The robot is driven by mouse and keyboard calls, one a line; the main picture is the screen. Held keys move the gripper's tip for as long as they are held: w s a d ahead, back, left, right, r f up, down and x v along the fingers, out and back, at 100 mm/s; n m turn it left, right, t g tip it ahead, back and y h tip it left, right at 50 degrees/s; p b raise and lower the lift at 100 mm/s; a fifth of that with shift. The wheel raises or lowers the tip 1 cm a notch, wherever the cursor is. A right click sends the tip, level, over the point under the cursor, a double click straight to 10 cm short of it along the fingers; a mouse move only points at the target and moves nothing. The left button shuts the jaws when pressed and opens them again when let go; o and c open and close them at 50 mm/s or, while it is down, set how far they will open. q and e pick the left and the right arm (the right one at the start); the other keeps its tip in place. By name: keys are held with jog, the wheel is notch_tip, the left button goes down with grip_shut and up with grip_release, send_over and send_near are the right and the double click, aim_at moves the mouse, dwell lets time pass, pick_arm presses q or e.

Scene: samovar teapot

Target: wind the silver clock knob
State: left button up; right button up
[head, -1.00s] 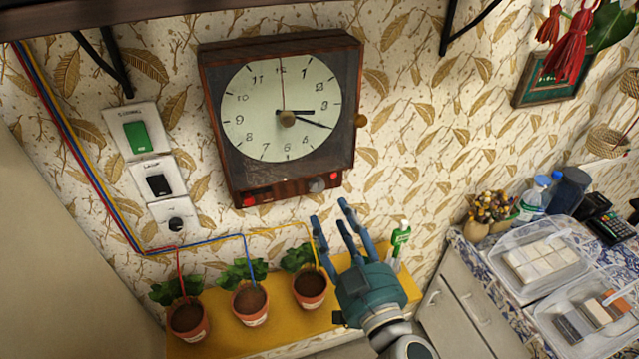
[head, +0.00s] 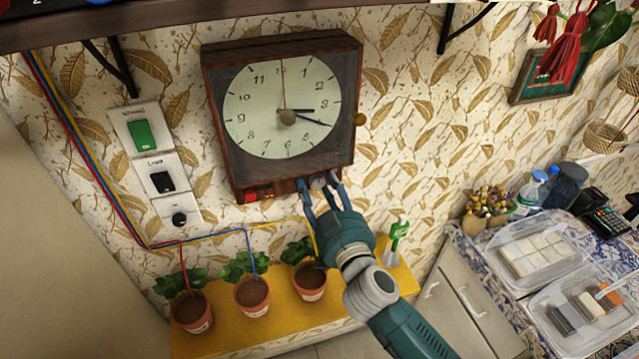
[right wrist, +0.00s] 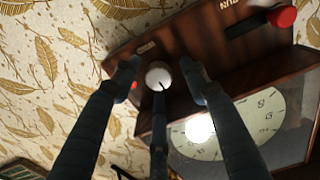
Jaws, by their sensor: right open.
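The wooden wall clock (head: 218,130) hangs on the wall with a round white dial. The silver clock knob (head: 318,182) is on its lower edge at the right, partly hidden by my fingers. My right gripper (head: 319,188) is open, its fingertips around the knob. In the right wrist view the silver knob (right wrist: 158,76) shows between the fingers of my right gripper (right wrist: 160,80), with gaps visible at both sides. I cannot tell whether any finger touches it. My left gripper is not in view.
Potted plants stand on a yellow shelf (head: 225,335) below, by a green-white bottle (head: 398,240). Wall switches (head: 140,135) are at left.

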jog(key=c, duration=1.1)
jog(key=shift+w+r+m, duration=0.1)
jog(key=shift+r+m, duration=0.05)
jog(key=shift+m, duration=0.35)
grip_shut()
